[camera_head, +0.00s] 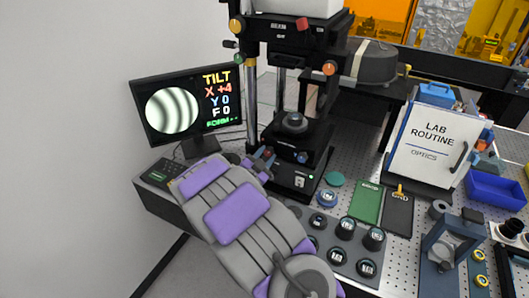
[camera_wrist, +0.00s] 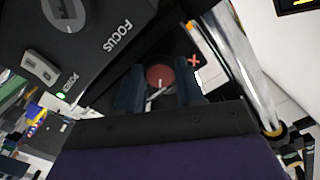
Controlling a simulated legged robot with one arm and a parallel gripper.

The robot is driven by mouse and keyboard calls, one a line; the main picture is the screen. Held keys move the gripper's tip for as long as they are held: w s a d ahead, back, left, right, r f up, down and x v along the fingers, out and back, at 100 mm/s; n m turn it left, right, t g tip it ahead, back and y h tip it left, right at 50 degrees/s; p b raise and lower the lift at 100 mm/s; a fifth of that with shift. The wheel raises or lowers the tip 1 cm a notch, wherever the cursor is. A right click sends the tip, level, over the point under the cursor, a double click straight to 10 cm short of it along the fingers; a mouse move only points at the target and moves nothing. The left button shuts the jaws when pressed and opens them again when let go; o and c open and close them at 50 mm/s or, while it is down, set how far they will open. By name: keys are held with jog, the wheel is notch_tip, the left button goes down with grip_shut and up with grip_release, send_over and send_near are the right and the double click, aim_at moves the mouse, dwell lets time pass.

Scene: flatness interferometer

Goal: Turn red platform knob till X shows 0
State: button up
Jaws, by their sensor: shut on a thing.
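The red platform knob (camera_wrist: 160,77) shows in the wrist view with a pale pointer line on its face and a red X mark beside it. The two dark fingers of my gripper (camera_wrist: 159,90) stand on either side of it, shut on it. In the head view my gripper (camera_head: 263,163) is at the lower left of the interferometer (camera_head: 315,150), and the knob is mostly hidden there. The monitor (camera_head: 187,107) reads TILT, X +4, Y 0, F 0, with curved fringes in a round picture.

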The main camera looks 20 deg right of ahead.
jog(key=n+p, duration=0.2)
jog(key=p, duration=0.1)
jog(key=n+p, duration=0.2)
jog(key=p, duration=0.1)
jog(key=shift+r, duration=0.3)
jog(key=n+p, duration=0.3)
jog(key=shift+w+p, duration=0.1)
jog(key=shift+p, duration=0.25)
jog(key=shift+a+n, duration=0.1)
jog(key=shift+n, duration=0.3)
jog(key=o, duration=0.7)
jog(key=shift+c, duration=0.2)
jog(key=o, duration=0.4)
jog(key=shift+f, duration=0.2)
jog(key=v, duration=1.7)
jog(key=shift+a, duration=0.2)
